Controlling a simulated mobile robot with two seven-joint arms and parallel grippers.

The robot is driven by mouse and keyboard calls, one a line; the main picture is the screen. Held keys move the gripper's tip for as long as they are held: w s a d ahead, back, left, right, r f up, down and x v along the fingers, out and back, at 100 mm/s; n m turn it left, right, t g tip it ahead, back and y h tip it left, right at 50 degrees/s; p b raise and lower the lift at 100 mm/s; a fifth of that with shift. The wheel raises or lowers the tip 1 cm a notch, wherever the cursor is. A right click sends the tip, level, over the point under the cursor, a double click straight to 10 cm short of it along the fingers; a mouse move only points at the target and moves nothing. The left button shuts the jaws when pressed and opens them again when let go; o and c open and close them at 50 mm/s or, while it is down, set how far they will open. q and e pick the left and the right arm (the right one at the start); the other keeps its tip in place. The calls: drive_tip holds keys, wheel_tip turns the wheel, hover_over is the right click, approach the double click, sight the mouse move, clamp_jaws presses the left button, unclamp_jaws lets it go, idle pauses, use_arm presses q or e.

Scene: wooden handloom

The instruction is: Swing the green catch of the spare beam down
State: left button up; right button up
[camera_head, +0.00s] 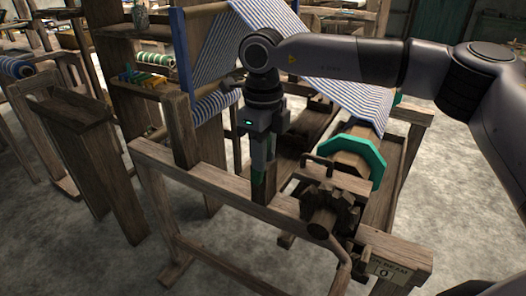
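My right gripper (260,160) points down at the middle of the view, in front of the loom's striped cloth. Its fingertips are small and dark here, and I cannot tell whether they are open or shut. A teal half-round flange (362,160) sits on a wooden beam to the right of the gripper. My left gripper is not in view.
A toothed wooden wheel (330,208) and a curved handle (318,161) stand to the right of the gripper. The wooden front rail (215,180) runs below it. A labelled plate (392,264) is at lower right. Blue-striped cloth (345,95) hangs behind my arm.

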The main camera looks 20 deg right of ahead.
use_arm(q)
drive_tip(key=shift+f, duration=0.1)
use_arm(e)
clamp_jaws()
use_arm(q)
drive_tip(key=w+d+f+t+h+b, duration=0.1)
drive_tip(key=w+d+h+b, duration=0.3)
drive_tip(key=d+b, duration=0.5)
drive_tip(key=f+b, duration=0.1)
drive_tip(key=b, duration=0.5)
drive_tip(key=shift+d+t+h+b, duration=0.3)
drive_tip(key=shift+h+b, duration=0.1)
use_arm(e)
drive_tip(key=s+d+t+y, duration=0.1)
drive_tip(key=t, duration=0.1)
drive_tip(key=s+f+t+y, duration=0.1)
drive_tip(key=y, duration=0.1)
drive_tip(key=s+d+f+t+y, duration=0.1)
drive_tip(key=t, duration=0.1)
drive_tip(key=shift+s+d+f+t, duration=0.1)
drive_tip(key=shift+d+f+t, duration=0.05)
drive_tip(key=shift+d+t, duration=0.15)
